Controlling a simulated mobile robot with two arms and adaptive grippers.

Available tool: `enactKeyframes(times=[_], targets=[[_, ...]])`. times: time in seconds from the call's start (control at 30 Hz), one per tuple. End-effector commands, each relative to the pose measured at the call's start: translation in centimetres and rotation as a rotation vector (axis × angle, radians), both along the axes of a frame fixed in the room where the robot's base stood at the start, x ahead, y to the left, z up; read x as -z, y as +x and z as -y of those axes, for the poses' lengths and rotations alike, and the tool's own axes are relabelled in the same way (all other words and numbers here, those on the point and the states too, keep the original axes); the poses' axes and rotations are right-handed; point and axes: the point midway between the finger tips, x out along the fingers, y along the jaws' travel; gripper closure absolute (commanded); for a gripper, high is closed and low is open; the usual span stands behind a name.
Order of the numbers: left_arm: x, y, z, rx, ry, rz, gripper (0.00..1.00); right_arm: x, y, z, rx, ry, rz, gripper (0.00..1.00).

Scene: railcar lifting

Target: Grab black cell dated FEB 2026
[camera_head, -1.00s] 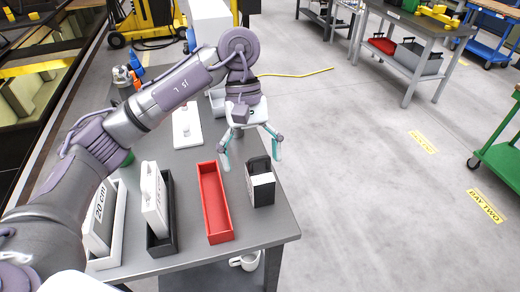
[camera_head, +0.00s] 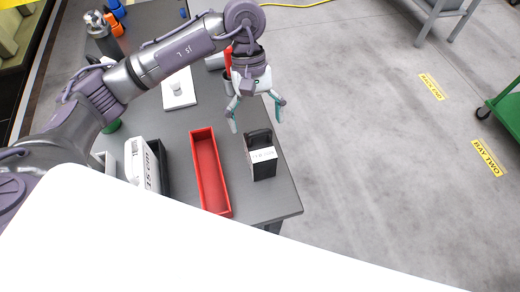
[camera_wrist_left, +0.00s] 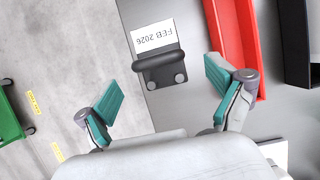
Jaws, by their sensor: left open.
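The black cell (camera_head: 259,138) stands upright near the right end of the grey table. Its white label is too small to read in the head view. In the left wrist view, the black cell (camera_wrist_left: 160,68) has a dark handle, two round terminals and an upside-down label reading "FEB 2026". My left gripper (camera_head: 257,122) is open and empty, pointing down above the cell. In the wrist view its teal fingers (camera_wrist_left: 163,82) are spread wide on either side of the cell's line, with the cell ahead of and apart from them. My right gripper is not in view.
A long empty red bin (camera_head: 222,190) stands left of the cell. Further left, a white block labelled "15 cm" (camera_head: 145,165) sits at a black bin (camera_head: 162,165). A white plate (camera_head: 179,93) lies behind. A green cart (camera_head: 508,112) stands across open floor (camera_head: 370,150).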

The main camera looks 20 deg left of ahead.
Motion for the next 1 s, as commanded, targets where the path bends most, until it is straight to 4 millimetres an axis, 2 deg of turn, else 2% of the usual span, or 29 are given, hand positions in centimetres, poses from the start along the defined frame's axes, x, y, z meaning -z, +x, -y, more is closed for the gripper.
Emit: enactKeyframes(times=[0.1, 0.3, 0.5, 0.73, 1.0], targets=[[0.5, -0.3, 0.2, 0.0, -0.001, -0.001, 0.06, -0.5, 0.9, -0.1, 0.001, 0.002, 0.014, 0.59], [2.5, -1.9, 1.1, 0.001, -0.001, -0.006, 0.06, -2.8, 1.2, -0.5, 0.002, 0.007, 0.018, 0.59], [4.7, -2.4, 1.5, 0.0, -0.001, -0.001, 0.06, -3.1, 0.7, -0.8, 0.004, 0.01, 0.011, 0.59], [4.9, -2.4, 1.5, 0.0, -0.001, 0.001, 0.06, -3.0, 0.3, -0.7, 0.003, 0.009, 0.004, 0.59], [4.9, -2.4, 1.5, 0.0, -0.001, 0.001, 0.51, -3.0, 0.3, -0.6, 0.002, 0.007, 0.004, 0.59]])
